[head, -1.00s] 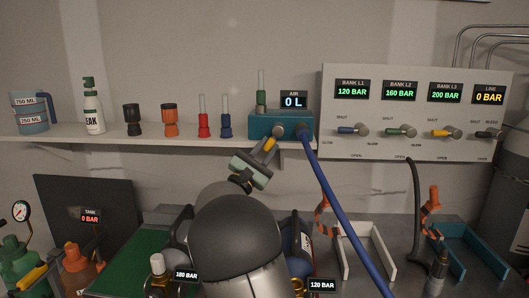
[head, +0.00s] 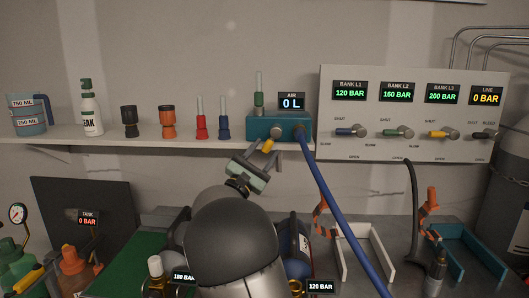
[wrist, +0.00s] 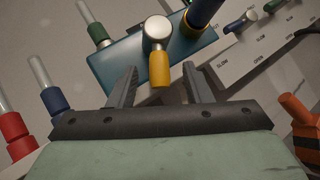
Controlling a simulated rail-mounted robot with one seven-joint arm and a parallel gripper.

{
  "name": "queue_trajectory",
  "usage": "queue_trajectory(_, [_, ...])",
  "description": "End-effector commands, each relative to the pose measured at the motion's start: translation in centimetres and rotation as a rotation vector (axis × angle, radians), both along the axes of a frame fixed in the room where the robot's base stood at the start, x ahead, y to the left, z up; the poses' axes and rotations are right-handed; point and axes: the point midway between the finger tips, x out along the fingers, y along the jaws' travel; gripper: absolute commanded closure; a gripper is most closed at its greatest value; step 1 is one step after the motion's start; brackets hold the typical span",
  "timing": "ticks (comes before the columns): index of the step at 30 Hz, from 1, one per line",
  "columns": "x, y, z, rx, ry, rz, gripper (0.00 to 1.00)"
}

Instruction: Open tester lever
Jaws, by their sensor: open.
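The tester is a teal box (head: 262,125) on the wall shelf, with an AIR display (head: 291,102) reading 0 L above it. Its yellow lever (head: 268,146) hangs down from a round metal knob on the box's front. In the wrist view the yellow lever (wrist: 160,70) points down from the knob (wrist: 158,33). My gripper (head: 262,148) is just below the box, tilted, with its fingers reaching up. In the wrist view my gripper (wrist: 160,85) is open, one finger on each side of the lever, with gaps showing on both sides.
A blue hose (head: 335,210) runs from the box's right side down past my gripper. Red (head: 201,126) and blue (head: 224,127) fittings stand left of the box. A valve panel (head: 415,115) is at the right. A grey bench with trays and cylinders lies below.

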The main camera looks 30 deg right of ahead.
Motion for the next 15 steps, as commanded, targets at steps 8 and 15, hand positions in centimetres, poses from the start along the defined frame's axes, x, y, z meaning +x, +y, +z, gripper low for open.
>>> queue_trajectory(8, [-2.0,4.6,-3.4,0.001,0.002,0.005,0.55])
queue_trajectory(15, [-4.1,9.0,-6.5,0.000,0.003,0.005,0.55])
